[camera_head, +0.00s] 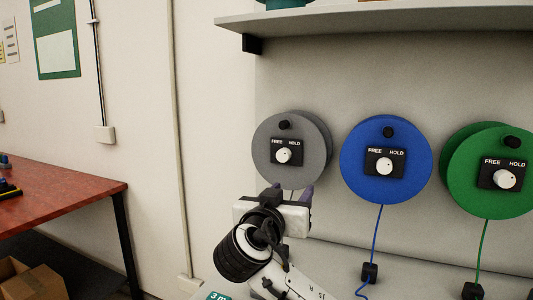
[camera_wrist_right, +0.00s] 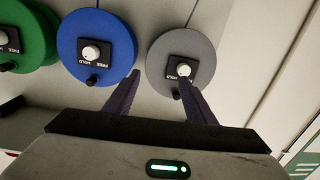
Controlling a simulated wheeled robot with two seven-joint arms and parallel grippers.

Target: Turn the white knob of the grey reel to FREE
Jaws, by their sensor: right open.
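The grey reel (camera_head: 319,143) hangs on the wall, leftmost of three in the head view. Its black plate reads FREE on the left and HOLD on the right. The white knob (camera_head: 283,156) sits below the words; its setting is too small to read surely. My right gripper (camera_head: 291,193) is open and empty, just below the reel. In the right wrist view, the grey reel (camera_wrist_right: 157,62) appears upside down. One finger of my gripper (camera_wrist_right: 158,79) overlaps the lower edge of its plate, close to the knob (camera_wrist_right: 183,69). My left gripper is out of view.
The blue reel (camera_head: 357,170) and green reel (camera_head: 460,180) hang to the right, with cords running down to black blocks. A shelf (camera_head: 350,18) juts out above. A red-topped table (camera_head: 70,190) and cardboard box (camera_head: 35,284) stand at left.

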